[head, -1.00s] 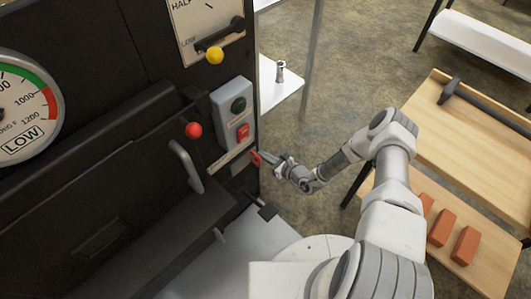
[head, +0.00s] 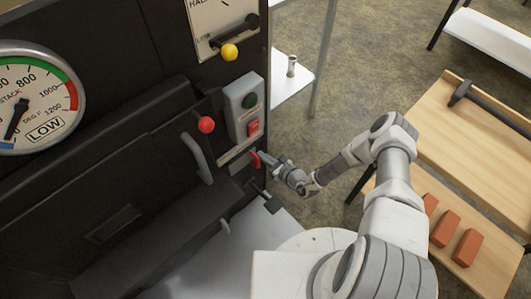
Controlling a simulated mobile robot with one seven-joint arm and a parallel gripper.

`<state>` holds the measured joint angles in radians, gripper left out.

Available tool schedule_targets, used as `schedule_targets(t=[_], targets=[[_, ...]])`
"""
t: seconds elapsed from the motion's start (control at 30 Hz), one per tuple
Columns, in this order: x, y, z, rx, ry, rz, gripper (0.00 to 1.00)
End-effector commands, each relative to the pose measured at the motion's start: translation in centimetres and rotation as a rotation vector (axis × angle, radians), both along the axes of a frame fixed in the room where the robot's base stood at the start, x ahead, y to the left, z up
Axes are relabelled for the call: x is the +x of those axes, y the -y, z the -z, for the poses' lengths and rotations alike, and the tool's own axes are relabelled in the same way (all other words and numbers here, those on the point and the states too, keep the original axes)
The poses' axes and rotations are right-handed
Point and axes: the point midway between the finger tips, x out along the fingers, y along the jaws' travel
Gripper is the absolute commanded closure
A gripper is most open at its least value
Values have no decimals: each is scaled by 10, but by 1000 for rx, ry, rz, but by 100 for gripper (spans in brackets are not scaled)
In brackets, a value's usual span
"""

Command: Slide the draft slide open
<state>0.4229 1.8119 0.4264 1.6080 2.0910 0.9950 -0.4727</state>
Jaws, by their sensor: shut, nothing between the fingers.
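My gripper (head: 262,159) is at the black evaporator front (head: 135,150), just below the switch box. A small red piece (head: 255,160) shows right at its fingertips; I cannot tell whether they touch it. The jaws look closed and hold nothing that I can make out. No part is clearly labelled as the draft slide. A thin rod with a black block end (head: 272,204) sticks out low at the right edge of the front, below my gripper. A red ball knob (head: 206,125) and a grey bar handle (head: 197,158) are to the left.
The switch box (head: 245,105) has a dark button and a red switch. A yellow-knobbed lever (head: 229,52) is above it, and a stack gauge (head: 37,97) is at left.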

Motion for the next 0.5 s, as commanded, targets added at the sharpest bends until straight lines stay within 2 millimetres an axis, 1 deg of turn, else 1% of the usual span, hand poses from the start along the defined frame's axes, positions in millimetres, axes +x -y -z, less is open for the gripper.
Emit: schedule_targets(t=[0.03,0.5], targets=[[-1,-4,-3,5,2,-2,100],[-15,-19,-3,6,4,-1,100]])
